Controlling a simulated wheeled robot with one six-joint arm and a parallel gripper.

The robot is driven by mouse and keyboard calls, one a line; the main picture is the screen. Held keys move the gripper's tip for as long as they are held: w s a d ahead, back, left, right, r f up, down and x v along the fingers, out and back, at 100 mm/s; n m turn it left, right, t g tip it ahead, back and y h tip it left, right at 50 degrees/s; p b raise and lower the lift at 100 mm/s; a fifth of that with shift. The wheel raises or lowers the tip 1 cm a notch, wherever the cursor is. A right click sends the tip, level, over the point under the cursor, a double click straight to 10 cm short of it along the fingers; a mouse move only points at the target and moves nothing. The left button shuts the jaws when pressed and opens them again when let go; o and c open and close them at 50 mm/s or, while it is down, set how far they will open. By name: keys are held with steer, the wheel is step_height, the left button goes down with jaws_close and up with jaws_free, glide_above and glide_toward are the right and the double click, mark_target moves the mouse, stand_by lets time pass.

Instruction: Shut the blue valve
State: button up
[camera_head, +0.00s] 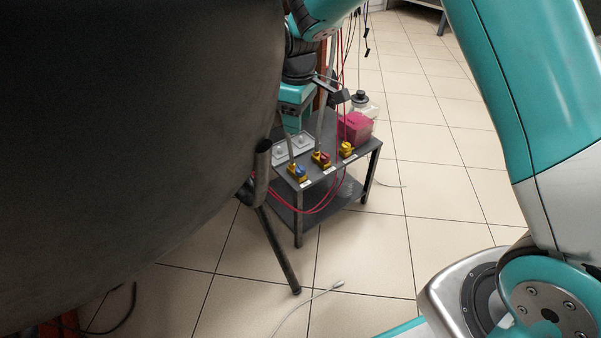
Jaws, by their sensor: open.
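The blue valve (298,171) is small, with a yellow body and a blue handle, and sits at the front left edge of a dark metal table (316,181). A red-handled valve (321,159) and a yellow valve (346,149) stand beside it along the same edge. My gripper (336,88) is above the back part of the table, up and to the right of the blue valve and apart from it. It is open, and I see nothing between its fingers. The exact angle of the blue handle is too small to tell.
A pink box (355,128) and a jar with a black lid (361,104) stand at the table's right. A grey unit with knobs (290,148) is behind the blue valve. Red hoses hang around the table. A large dark rounded body (130,150) hides the left. Tiled floor is clear at right.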

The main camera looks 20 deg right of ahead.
mark_target(301, 168)
steer(key=f+b, duration=0.2)
steer(key=f, duration=0.3)
steer(key=f+b, duration=0.3)
steer(key=f, duration=0.2)
steer(key=f+b, duration=0.2)
steer(key=f, duration=0.3)
steer(key=shift+d, duration=0.25)
steer(key=c, duration=0.9)
